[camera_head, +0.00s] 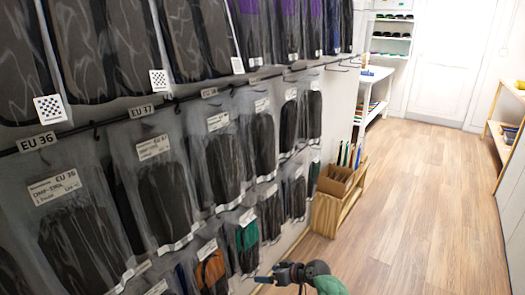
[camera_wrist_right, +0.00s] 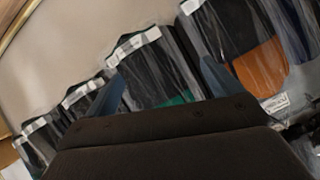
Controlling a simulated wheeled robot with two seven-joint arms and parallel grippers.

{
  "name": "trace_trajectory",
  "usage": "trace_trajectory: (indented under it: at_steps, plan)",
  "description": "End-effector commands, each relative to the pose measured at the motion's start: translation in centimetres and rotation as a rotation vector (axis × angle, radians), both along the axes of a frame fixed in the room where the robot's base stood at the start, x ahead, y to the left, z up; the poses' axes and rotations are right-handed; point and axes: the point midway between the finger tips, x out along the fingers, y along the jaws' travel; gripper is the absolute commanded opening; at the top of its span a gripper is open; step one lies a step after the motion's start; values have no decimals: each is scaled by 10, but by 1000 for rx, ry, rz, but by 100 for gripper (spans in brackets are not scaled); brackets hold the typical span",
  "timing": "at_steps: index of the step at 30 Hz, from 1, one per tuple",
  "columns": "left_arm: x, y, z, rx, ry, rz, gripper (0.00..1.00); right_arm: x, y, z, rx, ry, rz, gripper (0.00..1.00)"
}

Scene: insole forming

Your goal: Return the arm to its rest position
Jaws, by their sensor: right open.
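My right gripper (camera_head: 264,276) is low in the head view, in front of the lower rows of the insole rack, with its arm at the bottom edge. In the right wrist view its two blue fingers (camera_wrist_right: 160,72) stand wide apart with nothing held between them. Behind them hang bagged insoles, one with a green part (camera_wrist_right: 178,99) and one with an orange part (camera_wrist_right: 262,72). I cannot tell whether the fingers touch the bags. My left gripper is not in view.
Rows of bagged insoles (camera_head: 150,190) hang on wall hooks at the left. A wooden crate (camera_head: 325,212) with a cardboard box (camera_head: 337,181) stands beyond the rack. Wooden shelves (camera_head: 497,130) stand at the far right. The wooden floor (camera_head: 410,220) between is clear.

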Motion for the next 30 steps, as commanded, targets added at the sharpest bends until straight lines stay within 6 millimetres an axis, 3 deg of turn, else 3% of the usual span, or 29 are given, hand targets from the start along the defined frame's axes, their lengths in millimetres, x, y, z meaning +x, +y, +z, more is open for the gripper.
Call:
trace_trajectory:
  at_steps: [5,11,14,18,23,30]
  plan:
    - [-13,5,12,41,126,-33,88,-16,-4,12,-133,51,23,90]
    - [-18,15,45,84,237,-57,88,-27,-17,54,-289,41,-13,90]
    - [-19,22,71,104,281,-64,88,-38,-25,80,-358,36,-55,90]
    - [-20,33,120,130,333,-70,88,-67,-39,112,-441,42,-137,90]
    - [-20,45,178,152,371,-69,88,-112,-59,139,-510,70,-240,90]
    - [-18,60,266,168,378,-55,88,-190,-89,171,-571,129,-375,90]
